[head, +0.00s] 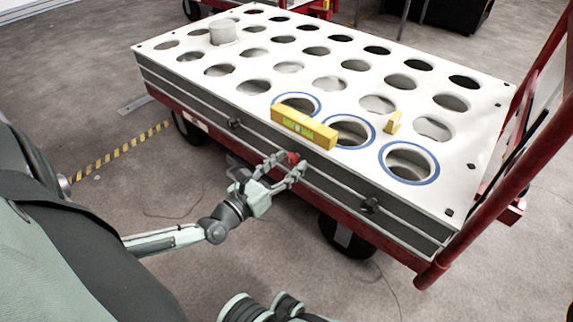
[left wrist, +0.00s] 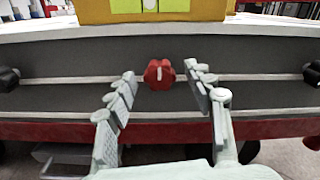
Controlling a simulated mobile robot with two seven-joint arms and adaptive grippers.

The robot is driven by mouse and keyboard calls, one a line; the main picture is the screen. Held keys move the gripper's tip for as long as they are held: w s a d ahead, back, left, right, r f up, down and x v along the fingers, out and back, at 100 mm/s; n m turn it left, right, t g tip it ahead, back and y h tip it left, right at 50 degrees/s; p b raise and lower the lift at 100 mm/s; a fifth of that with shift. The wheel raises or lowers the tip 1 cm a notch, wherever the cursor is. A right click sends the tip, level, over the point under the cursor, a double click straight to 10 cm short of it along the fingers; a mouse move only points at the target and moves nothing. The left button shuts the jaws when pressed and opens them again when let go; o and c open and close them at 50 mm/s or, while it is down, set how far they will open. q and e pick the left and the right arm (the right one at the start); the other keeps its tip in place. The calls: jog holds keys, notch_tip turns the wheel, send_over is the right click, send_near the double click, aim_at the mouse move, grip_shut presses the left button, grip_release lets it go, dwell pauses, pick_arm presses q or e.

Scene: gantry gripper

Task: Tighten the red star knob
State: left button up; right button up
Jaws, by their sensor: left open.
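The red star knob (head: 292,157) sits on the grey front side of the cart's white-topped table. It also shows in the left wrist view (left wrist: 159,74), with a pale mark on its face. My left gripper (head: 281,161) is open in front of the knob. In the left wrist view the two fingers (left wrist: 162,82) stand on either side of the knob, with gaps between them and it. Nothing is held. In the head view the fingers partly cover the knob. My right gripper cannot be made out.
The white perforated table top (head: 300,82) rests on a red cart. Black knobs (head: 234,123) (head: 370,205) flank the red one. A yellow level (head: 303,126) lies above the knob at the table edge. A smaller yellow piece (head: 393,122) and a white cylinder (head: 222,32) stand on top.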

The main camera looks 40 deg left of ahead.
pick_arm(q)
jog(key=c, duration=1.1)
